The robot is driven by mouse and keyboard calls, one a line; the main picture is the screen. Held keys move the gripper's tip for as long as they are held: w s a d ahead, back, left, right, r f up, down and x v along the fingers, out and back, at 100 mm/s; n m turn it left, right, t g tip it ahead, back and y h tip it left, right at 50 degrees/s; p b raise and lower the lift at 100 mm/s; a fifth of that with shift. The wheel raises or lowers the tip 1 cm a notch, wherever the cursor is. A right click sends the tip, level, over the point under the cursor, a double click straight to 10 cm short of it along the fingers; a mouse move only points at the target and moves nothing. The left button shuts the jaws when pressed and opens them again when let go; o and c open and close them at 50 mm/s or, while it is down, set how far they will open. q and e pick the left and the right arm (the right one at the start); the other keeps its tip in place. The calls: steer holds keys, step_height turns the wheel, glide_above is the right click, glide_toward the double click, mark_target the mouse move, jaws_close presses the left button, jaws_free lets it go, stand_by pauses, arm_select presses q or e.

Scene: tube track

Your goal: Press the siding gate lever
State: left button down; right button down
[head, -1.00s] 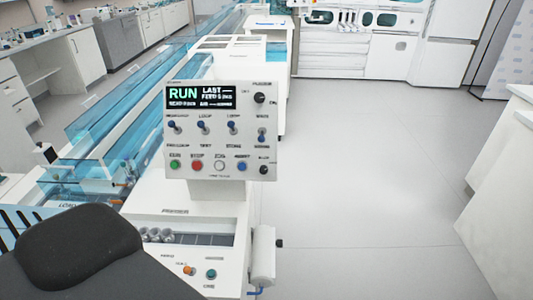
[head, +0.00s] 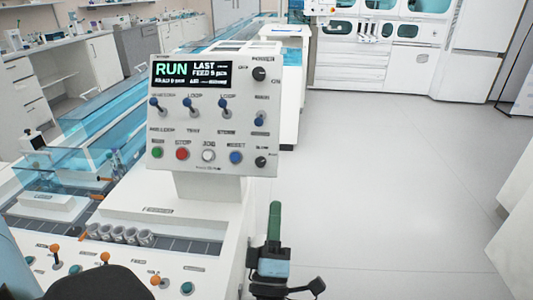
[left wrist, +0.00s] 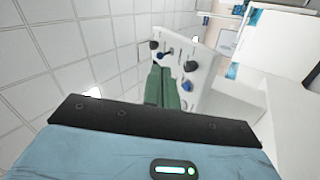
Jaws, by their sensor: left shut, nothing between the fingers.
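The white control panel (head: 205,178) stands upright in the head view, with a screen reading RUN. Below the screen are blue-tipped toggle levers: a left one (head: 155,104), a middle one (head: 189,105), another (head: 223,105) and a far-right one (head: 260,118). Their labels are too blurred to tell which is the siding gate lever. My left gripper (head: 275,222) is shut and empty, its green fingers pointing up, right of and below the panel, apart from it. In the left wrist view, the shut fingers (left wrist: 162,88) overlap the panel (left wrist: 203,62). My right gripper is out of view.
Orange-tipped levers (head: 104,258) and a row of grey tubes (head: 120,235) are on the white deck below the panel. A blue clear-walled track (head: 90,110) runs back at left. Open floor (head: 390,190) lies to the right.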

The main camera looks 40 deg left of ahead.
arm_select(q)
steer(key=n+g+y, duration=0.1)
steer(key=n, duration=0.1)
steer(key=a+r+n+g+y, duration=0.1)
steer(key=n+y, duration=0.1)
steer(key=w+a+n+g+y+b, duration=0.1)
steer(key=n+g, duration=0.1)
steer(key=shift+a+r, duration=0.15)
steer(key=shift+r, duration=0.1)
steer(key=shift+w, duration=0.1)
steer(key=p, duration=0.3)
glide_toward(260, 119)
steer(key=w+a+r, duration=0.1)
steer(key=w+a, duration=0.2)
steer(key=shift+x, duration=0.75)
steer(key=shift+a, duration=0.1)
